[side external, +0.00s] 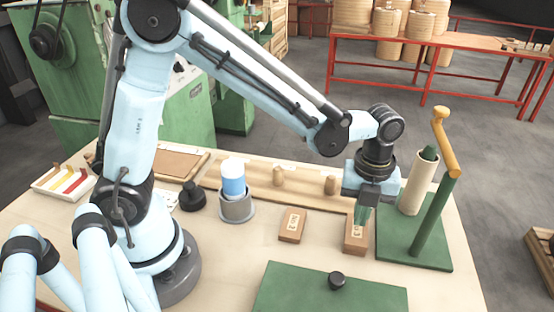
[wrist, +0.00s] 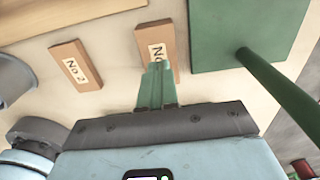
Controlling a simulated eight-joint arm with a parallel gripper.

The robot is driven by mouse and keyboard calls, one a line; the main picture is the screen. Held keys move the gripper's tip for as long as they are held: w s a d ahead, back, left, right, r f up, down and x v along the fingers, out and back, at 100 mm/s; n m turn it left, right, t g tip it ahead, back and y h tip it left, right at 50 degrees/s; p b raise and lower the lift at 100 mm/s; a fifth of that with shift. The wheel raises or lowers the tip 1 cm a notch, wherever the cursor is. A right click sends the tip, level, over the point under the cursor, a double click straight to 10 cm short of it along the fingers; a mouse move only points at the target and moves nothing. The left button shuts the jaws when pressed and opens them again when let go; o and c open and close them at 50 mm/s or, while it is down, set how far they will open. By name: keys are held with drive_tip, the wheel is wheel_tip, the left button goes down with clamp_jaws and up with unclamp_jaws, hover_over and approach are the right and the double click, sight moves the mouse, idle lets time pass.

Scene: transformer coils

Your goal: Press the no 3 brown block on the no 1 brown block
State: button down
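My gripper (side external: 361,222) points down with its slim green fingers together, at the top of a brown block (side external: 356,243). In the wrist view the fingertips (wrist: 157,64) cover part of that block's white label (wrist: 156,50), so its number is hidden. It looks thicker than the other brown block; I cannot tell whether it is one block or two stacked. I cannot tell whether the fingertips touch it. The other brown block (side external: 292,225) lies flat to the left, and its label in the wrist view (wrist: 76,70) seems to read No 2. Nothing shows between the fingers.
A green stand with an upright post (side external: 432,220) and a cream coil tube (side external: 418,185) is close on the right. A wooden pegged board (side external: 245,183) and a grey cup (side external: 236,207) stand behind and left.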

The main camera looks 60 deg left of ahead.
drive_tip(key=shift+f, duration=0.9)
idle(0.4)
drive_tip(key=shift+r, duration=0.1)
idle(0.4)
drive_tip(key=shift+r, duration=2.9)
drive_tip(key=shift+s+a+r+n, duration=0.1)
drive_tip(key=shift+a+r+n, duration=0.2)
drive_tip(key=shift+n, duration=0.1)
drive_tip(key=s+a+r+n+t, duration=0.2)
drive_tip(key=a+n, duration=0.4)
drive_tip(key=n, duration=0.7)
drive_tip(key=s+a+r+n+t, duration=0.2)
drive_tip(key=s+a+n+t, duration=0.3)
drive_tip(key=n, duration=0.8)
drive_tip(key=shift+s+a, duration=0.5)
